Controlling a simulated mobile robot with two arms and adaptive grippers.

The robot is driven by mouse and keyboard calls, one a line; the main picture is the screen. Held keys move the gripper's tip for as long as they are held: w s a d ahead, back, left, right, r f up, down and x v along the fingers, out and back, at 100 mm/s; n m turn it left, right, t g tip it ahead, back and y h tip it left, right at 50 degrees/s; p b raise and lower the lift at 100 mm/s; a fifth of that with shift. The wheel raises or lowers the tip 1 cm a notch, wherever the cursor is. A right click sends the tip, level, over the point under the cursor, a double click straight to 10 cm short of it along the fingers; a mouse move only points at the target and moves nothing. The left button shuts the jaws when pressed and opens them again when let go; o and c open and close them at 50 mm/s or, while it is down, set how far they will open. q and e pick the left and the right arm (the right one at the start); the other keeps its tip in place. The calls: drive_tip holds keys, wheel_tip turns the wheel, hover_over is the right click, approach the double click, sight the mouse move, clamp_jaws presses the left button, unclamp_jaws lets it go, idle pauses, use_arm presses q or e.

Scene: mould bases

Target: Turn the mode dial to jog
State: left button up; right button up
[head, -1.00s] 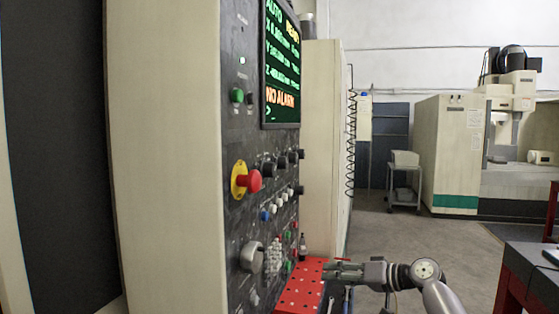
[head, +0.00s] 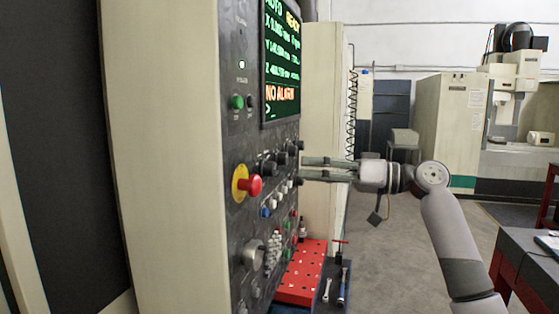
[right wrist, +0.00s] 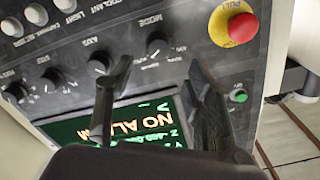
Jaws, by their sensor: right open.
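The mode dial (right wrist: 158,46) is a black round knob with a light pointer mark, under the upside-down word MODE in the right wrist view. In the head view it is the dark knob (head: 268,167) nearest the red stop button. I cannot read which setting it points to. My right gripper (head: 303,169) is open and empty, its two fingers reaching left toward the panel. In the right wrist view the fingertips (right wrist: 160,68) lie either side of the dial, apparently short of it. My left gripper is not in view.
The red stop button (head: 254,186) on its yellow ring is close to the dial. The axis knob (right wrist: 101,63) is on its other side. The screen (head: 281,60) reads NO ALARM. A red perforated tray (head: 303,272) with tools beside it lies below; open floor is to the right.

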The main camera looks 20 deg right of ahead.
sight(274, 171)
drive_tip(key=p+x, duration=0.2)
drive_tip(key=x, duration=0.4)
drive_tip(key=shift+w+a+r, duration=0.1)
drive_tip(key=shift+w, duration=0.15)
drive_tip(key=shift+w+a+p, duration=0.35)
drive_tip(key=shift+a+p, duration=0.1)
drive_tip(key=shift+a, duration=0.2)
drive_tip(key=shift+c, duration=0.2)
clamp_jaws()
drive_tip(key=shift+f, duration=0.2)
